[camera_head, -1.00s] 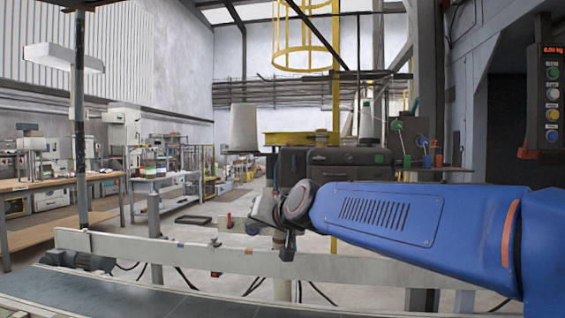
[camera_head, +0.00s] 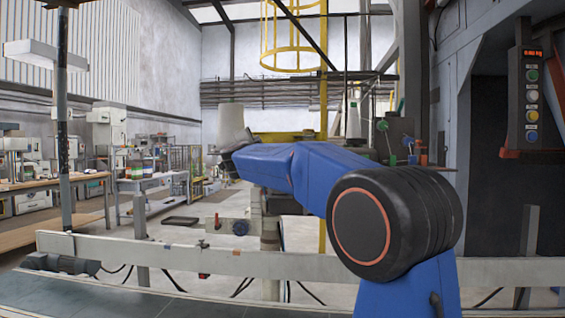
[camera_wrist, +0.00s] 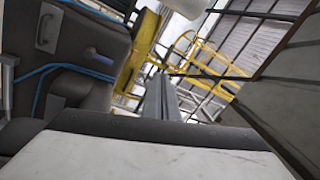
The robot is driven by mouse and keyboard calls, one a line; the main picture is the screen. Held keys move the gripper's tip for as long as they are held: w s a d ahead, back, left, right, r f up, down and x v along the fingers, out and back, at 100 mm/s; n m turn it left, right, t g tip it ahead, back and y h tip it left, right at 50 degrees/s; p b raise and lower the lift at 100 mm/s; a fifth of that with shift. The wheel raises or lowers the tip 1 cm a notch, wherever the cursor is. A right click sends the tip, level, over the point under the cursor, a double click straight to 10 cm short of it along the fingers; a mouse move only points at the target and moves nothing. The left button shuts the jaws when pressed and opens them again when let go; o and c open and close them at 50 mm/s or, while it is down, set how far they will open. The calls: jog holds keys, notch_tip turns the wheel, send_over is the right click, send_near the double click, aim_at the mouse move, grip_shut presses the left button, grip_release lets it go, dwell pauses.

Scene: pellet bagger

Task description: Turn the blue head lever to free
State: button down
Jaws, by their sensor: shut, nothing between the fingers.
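In the wrist view a short blue lever (camera_wrist: 97,52) sits on the face of a dark machine head (camera_wrist: 70,28) at the upper left. I cannot read any marking beside it. My gripper (camera_wrist: 162,95) shows as two grey fingers, shut and empty, in the middle of the wrist view. It is right of the lever and apart from it in the picture. In the head view my raised arm covers most of the machine head, and I cannot make out the lever or my fingertips there.
Blue tubing (camera_wrist: 60,68) runs across the dark head below the lever. A pale rail (camera_head: 200,258) crosses in front, beside a dark conveyor belt (camera_head: 90,297). A button box (camera_head: 533,100) hangs at right.

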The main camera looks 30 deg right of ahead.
jog(key=w+d+f+m+g+h, duration=0.5)
jog(key=w+d+f+m+g, duration=0.1)
jog(key=m+g, duration=0.4)
notch_tip(320, 180, down, 2)
jog(key=shift+d+f+m+h, duration=0.1)
jog(key=shift+d+m+h, duration=0.3)
jog(key=shift+d+m, duration=0.1)
jog(key=x, duration=0.9)
jog(key=shift+w+d, duration=0.2)
jog(key=shift+d, duration=0.15)
